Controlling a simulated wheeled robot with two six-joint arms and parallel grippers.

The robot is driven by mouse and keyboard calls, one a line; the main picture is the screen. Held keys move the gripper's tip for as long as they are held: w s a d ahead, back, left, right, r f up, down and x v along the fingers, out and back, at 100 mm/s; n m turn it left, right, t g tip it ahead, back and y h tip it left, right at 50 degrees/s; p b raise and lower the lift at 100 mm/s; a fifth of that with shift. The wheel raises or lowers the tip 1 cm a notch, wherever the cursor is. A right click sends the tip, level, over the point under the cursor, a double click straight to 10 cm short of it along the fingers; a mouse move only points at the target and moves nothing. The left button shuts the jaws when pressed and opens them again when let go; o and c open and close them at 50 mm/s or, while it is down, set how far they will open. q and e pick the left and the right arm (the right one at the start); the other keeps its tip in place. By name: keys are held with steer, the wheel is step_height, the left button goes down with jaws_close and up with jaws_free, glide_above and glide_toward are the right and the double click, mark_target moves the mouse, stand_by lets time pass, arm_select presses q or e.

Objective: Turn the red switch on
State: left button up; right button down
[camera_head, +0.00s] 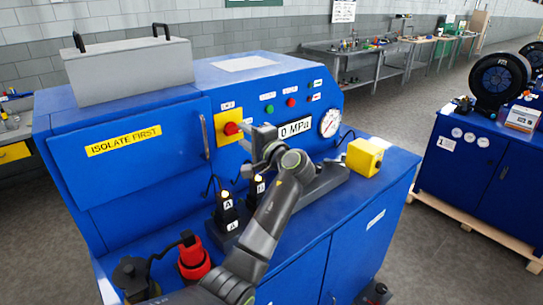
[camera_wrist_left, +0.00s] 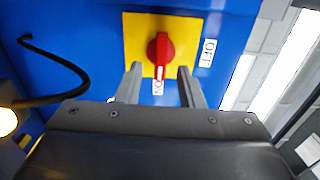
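The red switch (camera_head: 231,128) is a rotary knob on a yellow square plate (camera_wrist_left: 133,40) on the blue panel. In the left wrist view, the red knob (camera_wrist_left: 160,50) has its long handle running up and down the picture. Its lower end points at a small white label (camera_wrist_left: 158,87) that seems to read ON. A white OFF label (camera_wrist_left: 207,53) sits right of the plate. My left gripper (camera_head: 256,138) is in front of the panel, just right of the switch. My right gripper is out of view.
The panel also has green and red buttons (camera_head: 291,102), a 0 MPa display (camera_head: 295,128) and a round gauge (camera_head: 329,123). Black units marked A (camera_head: 227,214) and a red-and-black item (camera_head: 193,259) stand on the bench below. A yellow block (camera_head: 364,157) sits right of my arm.

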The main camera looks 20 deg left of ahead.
arm_select(q)
steer(key=b+v, duration=0.5)
steer(key=v, duration=0.9)
steer(key=shift+d, duration=0.2)
steer(key=shift+r, duration=0.1)
